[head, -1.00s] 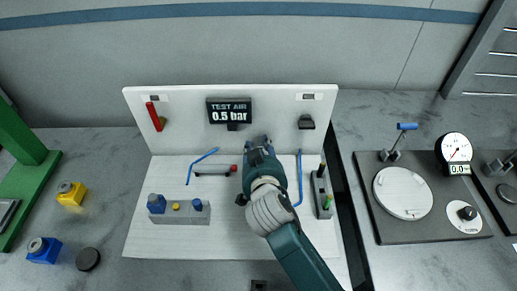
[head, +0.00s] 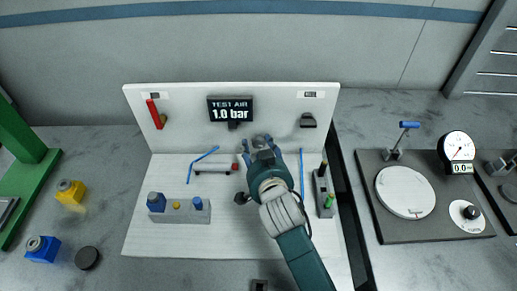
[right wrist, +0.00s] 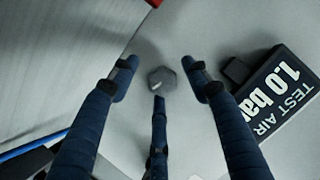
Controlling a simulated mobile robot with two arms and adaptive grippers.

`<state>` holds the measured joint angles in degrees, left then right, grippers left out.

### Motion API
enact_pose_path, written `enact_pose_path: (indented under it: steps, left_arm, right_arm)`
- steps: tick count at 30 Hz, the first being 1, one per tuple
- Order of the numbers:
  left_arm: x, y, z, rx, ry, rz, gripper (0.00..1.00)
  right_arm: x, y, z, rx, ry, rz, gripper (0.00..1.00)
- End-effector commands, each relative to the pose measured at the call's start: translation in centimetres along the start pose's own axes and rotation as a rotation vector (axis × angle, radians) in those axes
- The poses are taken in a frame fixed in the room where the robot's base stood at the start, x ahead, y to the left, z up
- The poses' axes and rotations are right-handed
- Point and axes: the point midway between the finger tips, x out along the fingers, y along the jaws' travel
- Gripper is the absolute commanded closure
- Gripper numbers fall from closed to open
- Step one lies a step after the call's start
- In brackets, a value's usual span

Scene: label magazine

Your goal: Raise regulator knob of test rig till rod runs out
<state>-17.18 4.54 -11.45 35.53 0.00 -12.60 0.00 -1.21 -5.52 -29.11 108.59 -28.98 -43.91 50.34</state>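The test rig is a white panel and base, with a display (head: 230,109) that reads TEST AIR 1.0 bar; it also shows in the right wrist view (right wrist: 275,95). A grey many-sided knob (right wrist: 162,80) is on the white panel. My right gripper (head: 262,145) is at the panel, below and right of the display. In the right wrist view its fingers (right wrist: 160,85) are spread around the knob, with gaps visible, so it looks open. A small cylinder with a red end (head: 234,167) lies left of this gripper; how far any rod is out is too small to tell. My left gripper is not in view.
A grey block with blue and yellow parts (head: 180,216) is at the base's left, a narrow block (head: 322,190) at its right. A red lever (head: 153,115) is on the panel. A dark gauge plate (head: 400,232) stands to the right, yellow and blue parts left.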

Motion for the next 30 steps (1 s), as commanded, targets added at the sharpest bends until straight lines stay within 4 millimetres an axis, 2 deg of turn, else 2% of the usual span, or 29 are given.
enact_pose_path:
  steps: [5,8,21,25,30]
  left_arm:
    - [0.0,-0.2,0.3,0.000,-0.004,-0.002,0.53]
    - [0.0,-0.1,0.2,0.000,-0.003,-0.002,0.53]
    - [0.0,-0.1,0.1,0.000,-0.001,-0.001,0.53]
    - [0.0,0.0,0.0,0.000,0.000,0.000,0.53]
    - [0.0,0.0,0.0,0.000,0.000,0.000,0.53]
  right_arm:
    - [-0.2,0.0,-0.2,0.000,0.003,0.000,0.53]
    - [-1.2,0.0,-0.1,0.002,0.002,0.000,0.53]
    - [-9.9,0.0,0.1,0.004,-0.002,0.000,0.53]
    - [-11.3,0.0,0.1,0.001,-0.001,0.000,0.53]
    - [-12.0,0.0,0.0,0.001,0.000,-0.001,0.53]
